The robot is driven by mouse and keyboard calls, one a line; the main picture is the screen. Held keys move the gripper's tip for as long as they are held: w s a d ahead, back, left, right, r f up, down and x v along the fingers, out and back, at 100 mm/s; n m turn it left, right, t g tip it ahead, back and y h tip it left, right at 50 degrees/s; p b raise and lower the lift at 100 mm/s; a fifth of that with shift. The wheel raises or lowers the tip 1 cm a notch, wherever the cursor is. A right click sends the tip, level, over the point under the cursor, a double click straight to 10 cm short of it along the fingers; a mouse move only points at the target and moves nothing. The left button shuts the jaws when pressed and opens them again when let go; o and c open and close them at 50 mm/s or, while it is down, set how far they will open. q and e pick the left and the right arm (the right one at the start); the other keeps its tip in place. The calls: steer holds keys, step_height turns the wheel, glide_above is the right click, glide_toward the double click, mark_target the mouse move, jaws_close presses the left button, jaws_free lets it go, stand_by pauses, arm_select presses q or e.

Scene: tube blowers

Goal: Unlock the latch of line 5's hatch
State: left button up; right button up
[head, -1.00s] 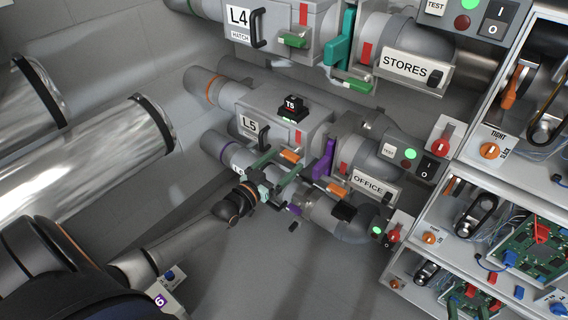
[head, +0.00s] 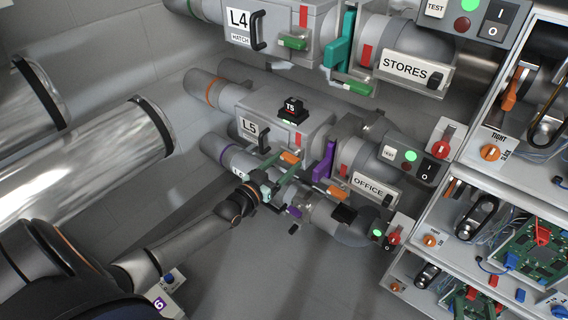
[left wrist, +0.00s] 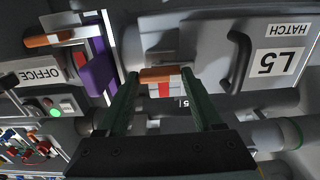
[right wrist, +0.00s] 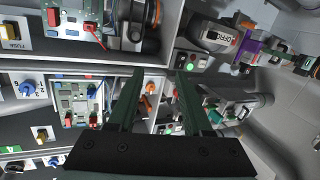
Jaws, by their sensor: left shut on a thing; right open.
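Line 5's hatch (head: 249,127) is the grey housing lid with the L5 label and a dark bar handle, in the middle of the head view. It shows upside down in the left wrist view (left wrist: 275,60). Its latch has a short orange handle (head: 290,156), also in the left wrist view (left wrist: 160,74), above a red and white marking. My left gripper (left wrist: 160,80) is shut on this orange handle, one finger at each end. The latch's mount is partly hidden. My right gripper (right wrist: 162,78) is open and empty, seen only in the right wrist view.
A purple gate (head: 325,162) with its own orange handle (head: 337,191) stands right of the latch. A black T5 block (head: 292,108) sits on the housing. Line 4's hatch (head: 238,20) is above. Panel racks (head: 490,190) fill the right side.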

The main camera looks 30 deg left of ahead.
arm_select(q)
steer(key=c, duration=0.4)
